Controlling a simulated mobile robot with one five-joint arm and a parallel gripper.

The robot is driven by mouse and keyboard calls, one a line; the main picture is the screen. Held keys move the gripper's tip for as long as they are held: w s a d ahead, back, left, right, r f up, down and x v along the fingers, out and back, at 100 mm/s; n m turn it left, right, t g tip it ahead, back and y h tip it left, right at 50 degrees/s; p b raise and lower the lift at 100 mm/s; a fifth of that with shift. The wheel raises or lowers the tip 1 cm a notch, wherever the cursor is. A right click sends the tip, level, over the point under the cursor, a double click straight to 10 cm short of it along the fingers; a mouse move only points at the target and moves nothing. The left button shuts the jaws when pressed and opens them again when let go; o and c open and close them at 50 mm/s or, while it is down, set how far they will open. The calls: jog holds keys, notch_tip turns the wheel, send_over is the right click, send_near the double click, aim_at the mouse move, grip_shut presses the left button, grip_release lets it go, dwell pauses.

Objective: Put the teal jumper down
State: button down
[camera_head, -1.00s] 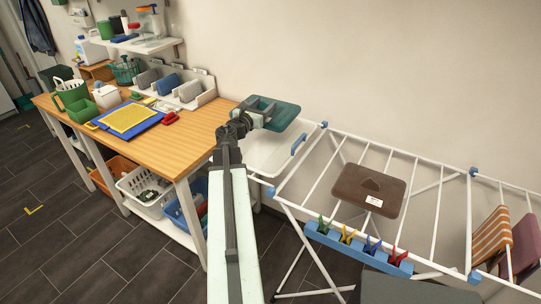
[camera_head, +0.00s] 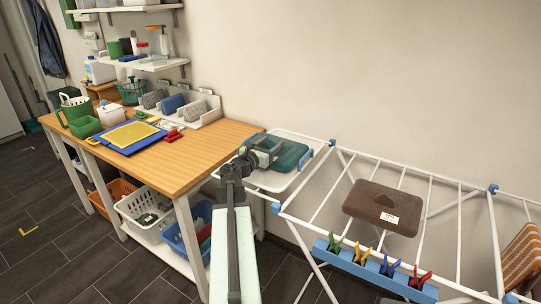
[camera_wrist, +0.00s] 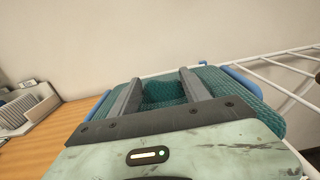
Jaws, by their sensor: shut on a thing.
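The teal jumper (camera_head: 291,156) is a folded knitted bundle over the white tray (camera_head: 272,186) between the wooden table and the drying rack. My gripper (camera_head: 264,152) is shut on the near left part of the jumper. In the wrist view the jumper (camera_wrist: 215,82) shows between and around the two grey fingers (camera_wrist: 158,80). The jumper lies level, within the tray's outline. I cannot tell whether its underside touches the tray, as the jumper and gripper hide the tray's middle.
A blue handle (camera_head: 306,158) stands at the tray's right side.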

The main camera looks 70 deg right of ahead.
notch_tip(320, 180, down, 2)
jog(key=shift+f+b, duration=0.1)
jog(key=shift+b, duration=0.35)
jog(key=shift+r, duration=0.25)
jog(key=shift+f, duration=0.2)
jog(key=c, duration=0.5)
grip_release()
jog(key=shift+r, duration=0.1)
